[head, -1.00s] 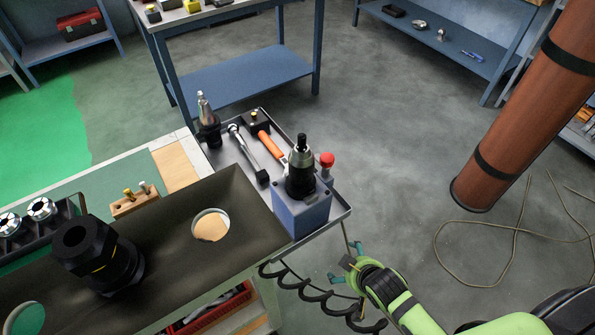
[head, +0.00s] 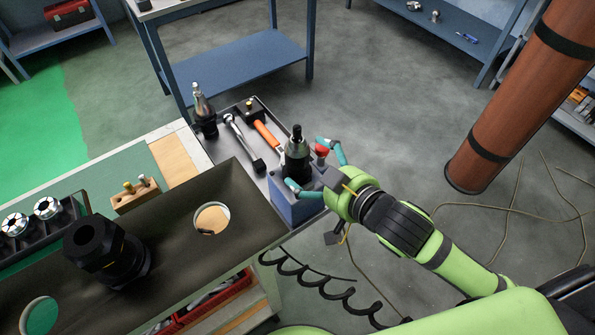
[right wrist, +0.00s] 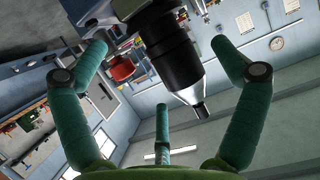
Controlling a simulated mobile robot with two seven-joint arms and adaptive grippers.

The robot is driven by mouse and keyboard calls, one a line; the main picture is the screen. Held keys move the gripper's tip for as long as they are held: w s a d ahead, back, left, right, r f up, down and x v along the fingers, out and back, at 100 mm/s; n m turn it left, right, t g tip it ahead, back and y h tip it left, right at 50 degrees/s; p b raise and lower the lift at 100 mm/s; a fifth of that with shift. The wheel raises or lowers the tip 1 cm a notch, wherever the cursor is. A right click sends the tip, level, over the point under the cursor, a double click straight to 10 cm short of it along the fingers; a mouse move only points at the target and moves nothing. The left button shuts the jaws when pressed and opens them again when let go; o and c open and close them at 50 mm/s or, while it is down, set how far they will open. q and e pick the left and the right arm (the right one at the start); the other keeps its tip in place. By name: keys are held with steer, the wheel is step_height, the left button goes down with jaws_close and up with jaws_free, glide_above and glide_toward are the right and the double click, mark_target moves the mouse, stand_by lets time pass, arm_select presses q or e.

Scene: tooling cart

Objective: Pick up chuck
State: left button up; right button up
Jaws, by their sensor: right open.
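The chuck (head: 297,158), a black and grey tapered tool with a narrow tip, stands upright in the blue block (head: 296,207) at the near end of the cart tray. My right gripper (head: 309,165) is open, with its teal fingers reaching to either side of the chuck from the right. In the right wrist view the chuck (right wrist: 168,62) shows between the spread fingers of the gripper (right wrist: 160,48). I cannot tell whether any finger touches it. My left gripper is not in view.
A red knob (head: 321,151) sits right beside the chuck. A ratchet (head: 243,140), an orange-handled tool (head: 267,135) and another tool holder (head: 203,110) lie or stand on the tray (head: 228,157). A large black tool (head: 105,250) stands on the dark plate (head: 165,230).

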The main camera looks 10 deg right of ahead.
steer(key=p+x, duration=0.1)
steer(key=x, duration=0.2)
steer(key=shift+w+a, duration=0.1)
steer(key=shift+w, duration=0.1)
steer(key=shift+w+a+f, duration=0.1)
steer(key=shift+w+f, duration=0.05)
steer(key=c, duration=1.7)
steer(key=shift+r, duration=0.9)
step_height(320, 180, up, 9)
steer(key=shift+w+a+r+p, duration=0.1)
steer(key=shift+p, duration=0.2)
step_height(320, 180, up, 6)
steer(key=p, duration=0.6)
glide_above(308, 164)
steer(key=w, duration=0.1)
arm_select(q)
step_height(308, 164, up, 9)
steer(key=p, duration=0.1)
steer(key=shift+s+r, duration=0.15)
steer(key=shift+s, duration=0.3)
arm_select(e)
steer(key=shift+a+r, duration=0.2)
steer(key=shift+r, duration=0.6)
arm_select(q)
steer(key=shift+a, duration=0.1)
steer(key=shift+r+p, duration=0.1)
steer(key=shift+p, duration=0.25)
